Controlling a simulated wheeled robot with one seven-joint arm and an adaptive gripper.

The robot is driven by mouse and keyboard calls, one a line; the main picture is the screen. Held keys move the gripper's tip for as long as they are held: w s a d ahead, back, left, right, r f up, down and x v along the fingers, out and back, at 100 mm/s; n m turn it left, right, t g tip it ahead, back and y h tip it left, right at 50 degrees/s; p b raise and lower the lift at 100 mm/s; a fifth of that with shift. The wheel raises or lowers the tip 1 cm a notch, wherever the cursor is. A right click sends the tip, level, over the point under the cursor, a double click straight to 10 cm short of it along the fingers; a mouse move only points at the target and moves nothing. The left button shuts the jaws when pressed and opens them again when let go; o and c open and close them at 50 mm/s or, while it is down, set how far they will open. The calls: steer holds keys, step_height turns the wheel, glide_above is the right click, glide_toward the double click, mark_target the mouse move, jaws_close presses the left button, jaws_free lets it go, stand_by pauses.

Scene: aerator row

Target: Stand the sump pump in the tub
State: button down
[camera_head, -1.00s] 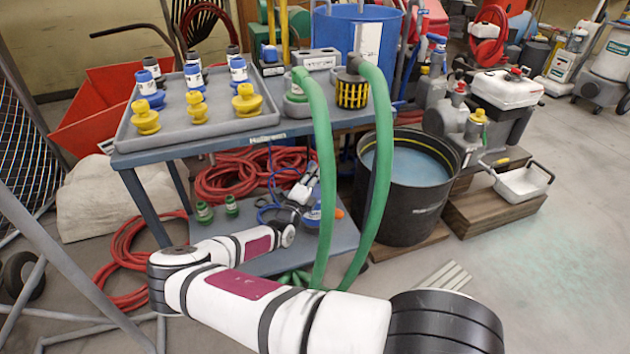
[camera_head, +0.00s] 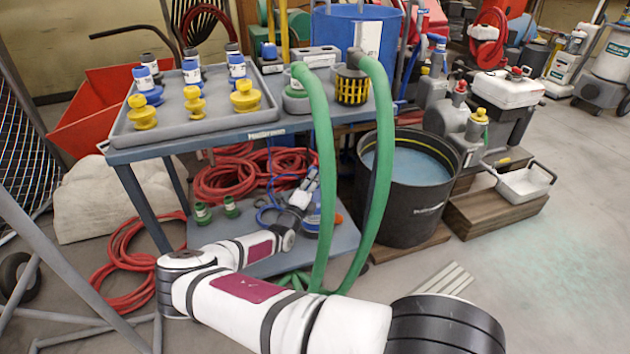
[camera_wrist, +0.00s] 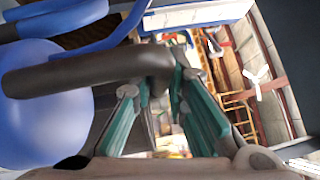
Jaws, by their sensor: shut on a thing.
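The sump pump (camera_head: 316,220) is a blue body with a dark handle on the cart's lower shelf, partly hidden by my gripper. In the wrist view its rounded blue body (camera_wrist: 45,120) fills the left side, and the dark handle (camera_wrist: 85,73) runs across to my fingers. My gripper (camera_head: 304,190) is shut on this handle; its teal fingers also show in the wrist view (camera_wrist: 160,88). Whether the pump touches the shelf I cannot tell. The black tub (camera_head: 405,215), holding bluish water, stands on a wooden base right of the cart.
Green hoses (camera_head: 378,200) arch down in front of the cart, between my gripper and the tub. A red hose coil (camera_head: 240,178) lies behind my gripper. Open floor (camera_head: 560,280) lies at right.

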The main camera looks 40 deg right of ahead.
steer(key=c, duration=1.6)
jaws_free()
steer(key=shift+f, duration=0.15)
steer(key=p+v, duration=0.4)
steer(key=v, duration=1)
steer(key=s+a+r+m+g+y, duration=0.2)
steer(key=s+r+m+g+y, duration=0.2)
steer(key=s+r+m+g, duration=0.7)
steer(key=s+a+r+m+g+y, duration=0.25)
steer(key=s+r+m+y, duration=0.35)
steer(key=r+m, duration=1.2)
steer(key=s+a+r+m+t+y, duration=0.1)
steer(key=s+a+r+m+y, duration=0.1)
steer(key=s, duration=0.6)
steer(key=s+a+r+m+t+y, duration=0.1)
steer(key=s+a+r+m+y, duration=0.1)
steer(key=s+a+r+m, duration=0.3)
steer(key=s+a+r+m+t+y, duration=0.2)
steer(key=s+a+r+m+y, duration=0.1)
steer(key=s, duration=0.9)
steer(key=shift+a+r+m, duration=0.6)
steer(key=shift+r+m, duration=0.2)
steer(key=shift+m, duration=0.1)
